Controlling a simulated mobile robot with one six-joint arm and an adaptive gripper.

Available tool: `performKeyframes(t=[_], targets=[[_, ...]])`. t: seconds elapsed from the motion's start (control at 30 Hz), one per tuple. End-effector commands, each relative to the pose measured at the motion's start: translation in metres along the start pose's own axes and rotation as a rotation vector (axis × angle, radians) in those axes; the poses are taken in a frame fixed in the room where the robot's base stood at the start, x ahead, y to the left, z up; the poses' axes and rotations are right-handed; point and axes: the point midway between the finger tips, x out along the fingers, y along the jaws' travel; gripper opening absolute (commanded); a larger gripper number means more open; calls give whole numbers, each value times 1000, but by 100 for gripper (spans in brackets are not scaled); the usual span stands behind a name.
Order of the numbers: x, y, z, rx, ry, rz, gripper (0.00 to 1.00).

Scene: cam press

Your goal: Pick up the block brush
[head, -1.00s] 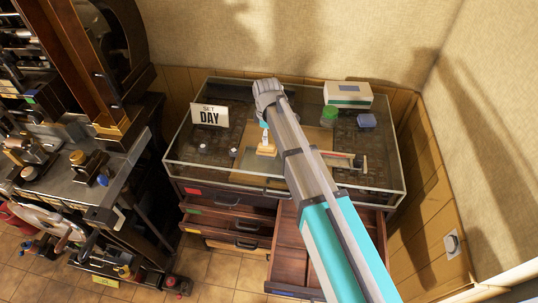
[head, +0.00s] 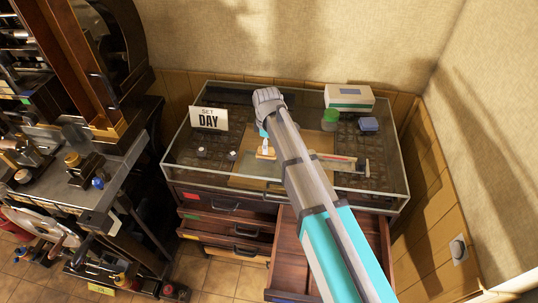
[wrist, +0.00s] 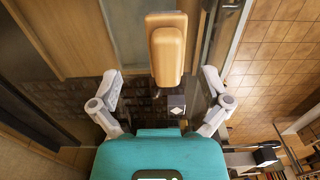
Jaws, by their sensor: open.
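The block brush, a tan wooden block with a pale upper part, sits on the glass-topped case (head: 180,172) in the head view, just left of my arm (head: 265,152). In the wrist view I take the long rounded wooden piece ahead of my gripper to be the same block brush (wrist: 168,52). My gripper (wrist: 160,78) is open, with its two grey fingers spread wide to either side. Nothing is held between them. The wooden piece lies along the middle line, mostly beyond the fingertips. In the head view my arm hides most of the gripper.
A red-handled tool (head: 338,158) lies right of my arm. Drawers (head: 232,228) stand open below.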

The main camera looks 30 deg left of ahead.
Motion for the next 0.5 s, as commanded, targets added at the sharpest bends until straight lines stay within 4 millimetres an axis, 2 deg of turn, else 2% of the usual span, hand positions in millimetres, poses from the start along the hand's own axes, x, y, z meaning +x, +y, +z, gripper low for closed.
performKeyframes(t=[0.5], targets=[[40,-5,-1,0,0,0,97]])
